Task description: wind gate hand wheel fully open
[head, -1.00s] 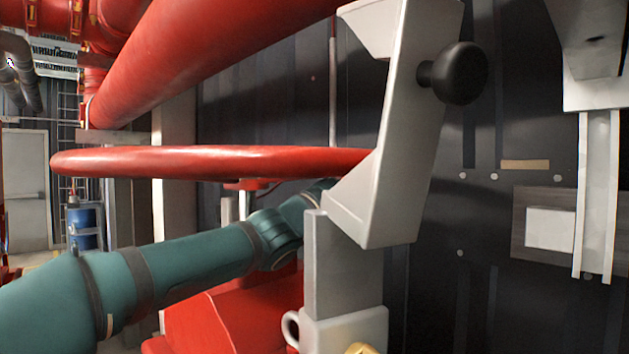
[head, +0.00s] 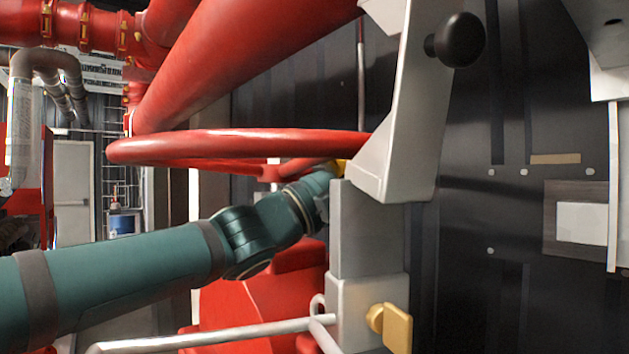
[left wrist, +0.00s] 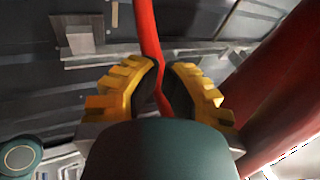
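The red hand wheel (head: 240,145) shows nearly edge-on in the head view, its right end hidden behind a pale grey metal part. A red spoke shows below its rim. My left arm reaches in from the left under the wheel. Only a bit of yellow of my left gripper (head: 340,168) shows there, beside the grey part. In the left wrist view, the yellow, black-padded fingers of my left gripper (left wrist: 163,88) stand on both sides of a red bar of the wheel (left wrist: 150,35), the pads close against it. My right gripper is in neither view.
The pale grey part with a black knob (head: 455,40) stands close on the right. Below it are a yellow handle (head: 395,325) and a pale tube (head: 210,336). A thick red pipe (head: 240,60) slants above the wheel. A dark panelled wall (head: 480,220) lies behind.

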